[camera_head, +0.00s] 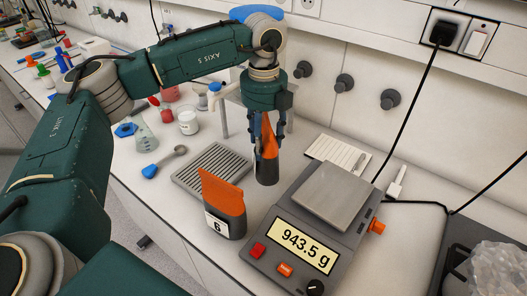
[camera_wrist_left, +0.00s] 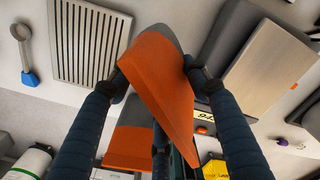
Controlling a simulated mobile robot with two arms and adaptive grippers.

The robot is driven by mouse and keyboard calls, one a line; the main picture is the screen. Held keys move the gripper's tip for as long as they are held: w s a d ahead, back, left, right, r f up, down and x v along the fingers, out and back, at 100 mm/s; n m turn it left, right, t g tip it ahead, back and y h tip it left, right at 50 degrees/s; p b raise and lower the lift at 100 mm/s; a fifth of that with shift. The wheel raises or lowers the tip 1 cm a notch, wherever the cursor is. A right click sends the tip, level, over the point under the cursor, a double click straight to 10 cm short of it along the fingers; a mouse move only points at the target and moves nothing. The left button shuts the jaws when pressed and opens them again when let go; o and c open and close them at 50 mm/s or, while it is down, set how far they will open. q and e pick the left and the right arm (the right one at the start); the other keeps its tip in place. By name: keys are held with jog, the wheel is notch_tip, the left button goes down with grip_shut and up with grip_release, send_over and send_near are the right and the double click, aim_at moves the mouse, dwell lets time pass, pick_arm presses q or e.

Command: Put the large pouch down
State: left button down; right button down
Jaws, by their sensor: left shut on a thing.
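My left gripper (camera_head: 268,142) is shut on a pouch (camera_head: 267,173) with an orange top and dark grey lower part. The fingers pinch it from two sides, and it hangs upright between the drain rack and the scale. I cannot tell whether its base touches the counter. In the left wrist view the held pouch (camera_wrist_left: 158,75) sits between both fingertips. A second orange and grey pouch (camera_head: 224,208), labelled 6, stands nearer on the counter; its orange top (camera_wrist_left: 126,145) shows partly behind the fingers in the wrist view. My right gripper is not in view.
A scale (camera_head: 305,235) reading 943.5 g, with a bare pan (camera_head: 334,196), stands to the right. A slatted grey rack (camera_head: 212,170) and blue-handled spoon (camera_head: 165,162) lie left. A notepad (camera_head: 325,150) lies behind. Flask (camera_head: 145,137) and jar (camera_head: 188,122) stand farther left.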

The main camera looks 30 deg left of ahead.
aim_at(266, 171)
pick_arm(q)
jog(key=shift+f, duration=0.4)
notch_tip(266, 171, down, 3)
jog(key=shift+f+p, duration=0.1)
jog(key=shift+p, duration=0.45)
jog(key=shift+f, duration=0.3)
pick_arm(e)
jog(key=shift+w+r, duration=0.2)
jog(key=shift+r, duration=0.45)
pick_arm(q)
jog(key=shift+f, duration=0.15)
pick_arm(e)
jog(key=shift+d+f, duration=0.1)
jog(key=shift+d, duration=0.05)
pick_arm(q)
jog(key=c, duration=1.3)
grip_release()
jog(key=shift+f, duration=0.15)
jog(key=o, duration=0.5)
jog(key=shift+c, duration=0.2)
jog(key=shift+s, duration=0.1)
